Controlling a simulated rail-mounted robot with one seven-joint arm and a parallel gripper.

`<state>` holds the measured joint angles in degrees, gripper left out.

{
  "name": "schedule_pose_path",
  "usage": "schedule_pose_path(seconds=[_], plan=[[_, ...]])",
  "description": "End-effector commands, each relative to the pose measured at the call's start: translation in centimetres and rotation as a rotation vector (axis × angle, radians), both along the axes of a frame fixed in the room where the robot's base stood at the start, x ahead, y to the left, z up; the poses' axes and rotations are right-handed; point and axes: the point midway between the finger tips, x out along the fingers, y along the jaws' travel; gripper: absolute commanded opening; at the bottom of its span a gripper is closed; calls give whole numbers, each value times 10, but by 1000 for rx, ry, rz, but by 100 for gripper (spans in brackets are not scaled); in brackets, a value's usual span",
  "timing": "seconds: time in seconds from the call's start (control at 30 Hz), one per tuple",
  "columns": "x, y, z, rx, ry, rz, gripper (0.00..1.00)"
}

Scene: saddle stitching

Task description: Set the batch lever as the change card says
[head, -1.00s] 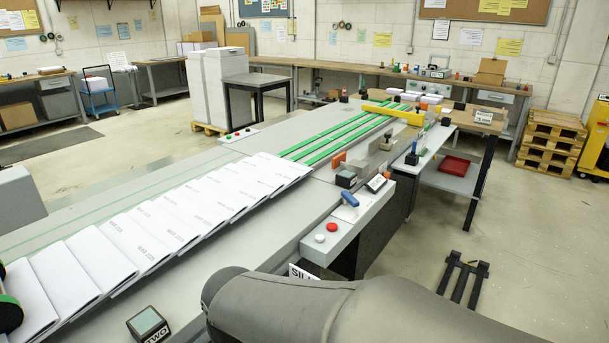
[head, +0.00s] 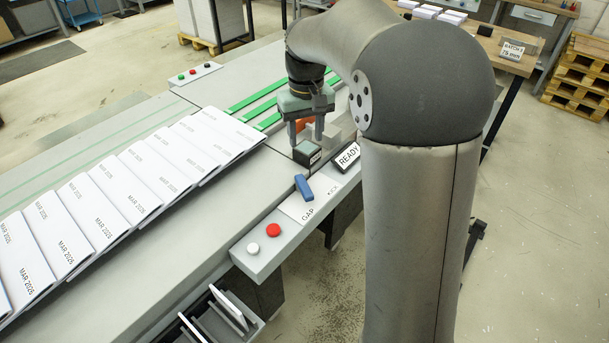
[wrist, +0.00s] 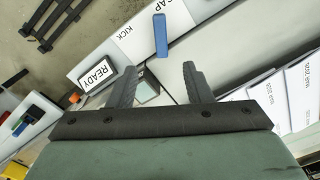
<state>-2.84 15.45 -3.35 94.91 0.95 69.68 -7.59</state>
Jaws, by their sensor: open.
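The blue lever (head: 304,187) stands on a white plate (head: 322,200) marked GAP and KICK, on the machine's side ledge. It also shows in the wrist view (wrist: 161,35), beyond my fingertips, between the words KICK and GAP. I cannot tell which setting it is in. My gripper (head: 305,140) is open, pointing down, behind the lever and apart from it. A small dark box (head: 307,154) with a greenish top is just below the fingers. A card marked BATCH (head: 515,48) stands on the back bench; its smaller text is hard to read.
A READY sign (head: 347,156) stands close to the right of my gripper. Red (head: 273,230) and white (head: 252,248) buttons sit on the ledge nearer me. A row of overlapping booklets (head: 130,180) fills the conveyor at left. Green belts (head: 262,92) run behind.

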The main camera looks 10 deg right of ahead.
Motion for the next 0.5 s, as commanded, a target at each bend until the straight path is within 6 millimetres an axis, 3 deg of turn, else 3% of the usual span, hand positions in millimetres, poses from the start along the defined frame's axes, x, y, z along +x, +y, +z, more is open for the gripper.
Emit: schedule_pose_path(seconds=[0.5], plan=[[-2,0,-107,-1,6,-1,45]])
